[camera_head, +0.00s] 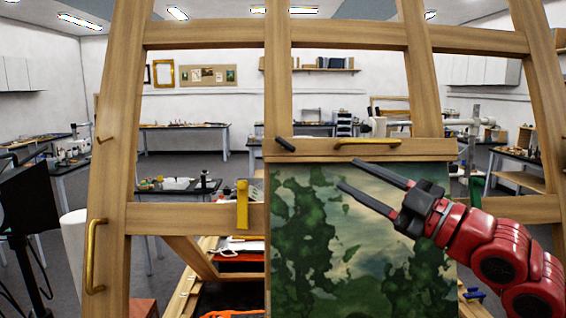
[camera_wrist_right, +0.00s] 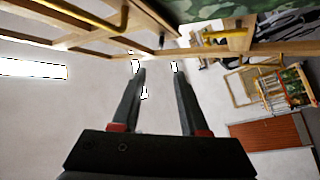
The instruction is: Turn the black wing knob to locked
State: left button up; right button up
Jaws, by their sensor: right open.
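The black wing knob (camera_head: 285,144) is a small dark bar at the left end of the wooden crossbar (camera_head: 312,150) above the painting. It lies tilted, its upper end to the left. A small dark shape near the top of the right wrist view (camera_wrist_right: 162,40) looks like the same knob. My right gripper (camera_head: 348,174) is open and empty, in front of the painting's upper part, right of and below the knob. Its two fingers (camera_wrist_right: 158,74) are apart and point toward the upper left in the head view. My left gripper is not in view.
A brass handle (camera_head: 366,142) sits on the crossbar, right of the knob. The green landscape painting (camera_head: 335,250) fills the easel below. Another brass handle (camera_head: 92,255) is on the left post, and a yellow piece (camera_head: 242,205) hangs on the lower rail. Workbenches stand behind.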

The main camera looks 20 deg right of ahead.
aim_at(286, 143)
jog(key=p+x, duration=0.9)
jog(key=x, duration=0.7)
jog(key=shift+w+a+r, duration=0.1)
jog(key=shift+w+a, duration=0.1)
jog(key=shift+w, duration=0.1)
jog(key=shift+w+a, duration=0.15)
jog(key=shift+w, duration=0.1)
grip_shut()
